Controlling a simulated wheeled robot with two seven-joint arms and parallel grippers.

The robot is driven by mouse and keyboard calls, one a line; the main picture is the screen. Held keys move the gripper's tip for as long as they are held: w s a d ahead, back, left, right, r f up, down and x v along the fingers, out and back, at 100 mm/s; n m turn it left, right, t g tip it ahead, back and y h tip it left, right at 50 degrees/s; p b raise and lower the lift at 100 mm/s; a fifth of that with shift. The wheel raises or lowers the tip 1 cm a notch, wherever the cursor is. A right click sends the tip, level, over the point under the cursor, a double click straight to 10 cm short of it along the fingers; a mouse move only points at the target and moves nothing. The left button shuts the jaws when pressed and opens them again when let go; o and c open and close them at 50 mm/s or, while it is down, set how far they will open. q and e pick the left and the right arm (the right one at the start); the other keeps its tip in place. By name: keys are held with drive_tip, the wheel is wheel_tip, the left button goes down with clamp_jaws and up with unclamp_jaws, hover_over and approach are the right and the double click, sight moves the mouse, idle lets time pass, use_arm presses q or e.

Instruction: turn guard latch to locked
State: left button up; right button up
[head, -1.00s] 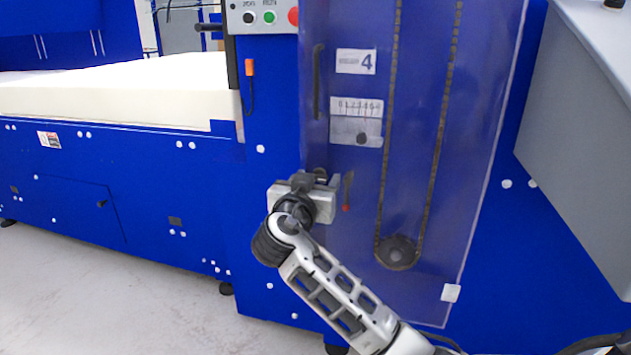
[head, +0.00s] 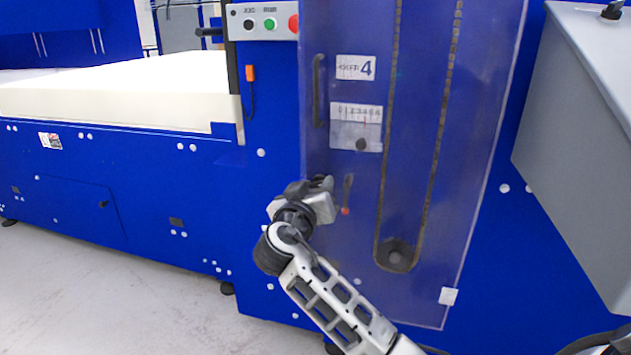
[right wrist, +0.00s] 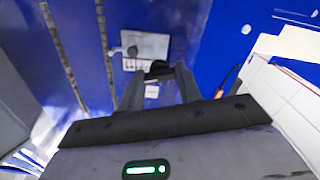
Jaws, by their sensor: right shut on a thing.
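The clear guard door (head: 420,180) covers the chain side of the blue machine. The guard latch (head: 325,182) is a small dark part at the guard's lower left edge, mostly hidden by my right gripper. My right gripper (head: 322,192) is shut on it, with its body tilted. In the right wrist view the two grey fingers (right wrist: 158,88) close around a dark piece (right wrist: 158,68); its exact angle is hard to tell. My left gripper is not in view.
A black handle (head: 318,90) stands on the guard above the gripper. A button panel (head: 264,20) is above. A foam block (head: 120,85) lies left; a grey cabinet (head: 570,140) stands right.

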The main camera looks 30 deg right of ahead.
drive_tip(key=n+p, duration=0.4)
drive_tip(key=n, duration=0.1)
drive_tip(key=shift+r+n, duration=0.15)
drive_tip(key=shift+n, duration=0.65)
drive_tip(key=n+p, duration=0.2)
drive_tip(key=shift+n+p, duration=0.9)
drive_tip(key=shift+n, duration=0.3)
drive_tip(key=shift+n+p, duration=0.5)
drive_tip(key=shift+n, duration=0.1)
drive_tip(key=shift+n+p, duration=0.45)
drive_tip(key=shift+n, duration=0.25)
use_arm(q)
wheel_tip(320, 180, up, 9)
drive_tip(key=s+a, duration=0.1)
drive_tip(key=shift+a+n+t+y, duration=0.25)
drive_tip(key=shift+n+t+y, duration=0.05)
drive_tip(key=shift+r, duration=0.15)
use_arm(e)
drive_tip(key=shift+n, duration=0.3)
